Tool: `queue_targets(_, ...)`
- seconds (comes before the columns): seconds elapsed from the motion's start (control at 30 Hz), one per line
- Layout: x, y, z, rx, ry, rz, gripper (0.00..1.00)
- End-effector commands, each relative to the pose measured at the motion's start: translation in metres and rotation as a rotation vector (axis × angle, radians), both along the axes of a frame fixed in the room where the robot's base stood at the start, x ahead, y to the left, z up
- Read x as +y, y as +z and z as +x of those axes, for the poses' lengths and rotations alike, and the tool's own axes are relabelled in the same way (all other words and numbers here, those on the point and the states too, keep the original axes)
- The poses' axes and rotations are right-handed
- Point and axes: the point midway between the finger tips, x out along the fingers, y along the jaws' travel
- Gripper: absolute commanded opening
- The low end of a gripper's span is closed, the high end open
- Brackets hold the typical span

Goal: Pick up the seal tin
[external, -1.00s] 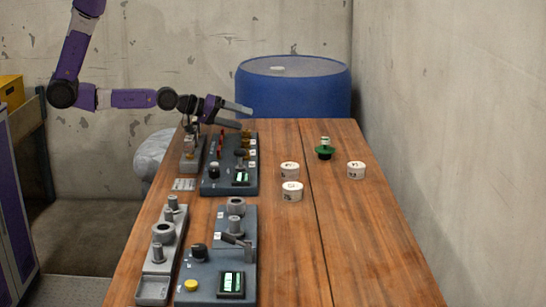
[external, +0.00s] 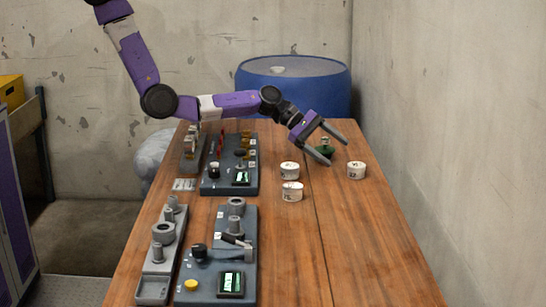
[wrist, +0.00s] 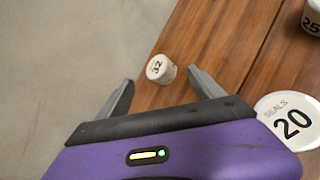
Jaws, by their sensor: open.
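Three white tins stand on the wooden table in the external view: one at right (external: 356,171), one left of my gripper (external: 289,171), and one just nearer the camera (external: 292,192). In the wrist view, a tin marked 32 (wrist: 161,69) shows between the fingertips, apart from them. A tin lid reading SEALS 20 (wrist: 290,122) lies close at lower right, and a tin marked 25 (wrist: 313,18) is cut off at upper right. My gripper (external: 337,153) is open and empty above the table; it also shows in the wrist view (wrist: 160,78).
A green-based object (external: 325,150) stands beside my fingers, partly covered by them. Grey fixture panels (external: 229,180) with knobs and screens line the table's left side. A blue drum (external: 293,95) stands behind the table. The right front of the table (external: 360,250) is clear.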

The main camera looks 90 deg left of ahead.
Motion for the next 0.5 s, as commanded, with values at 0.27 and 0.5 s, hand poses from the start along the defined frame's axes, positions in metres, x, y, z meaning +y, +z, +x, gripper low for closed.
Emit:
queue_targets(0.27, 0.027, 0.004, -0.015, 0.179, 0.133, -0.465, 0.77)
queue_targets(0.5, 0.018, -0.011, -0.001, 0.183, 0.137, -0.482, 0.77)
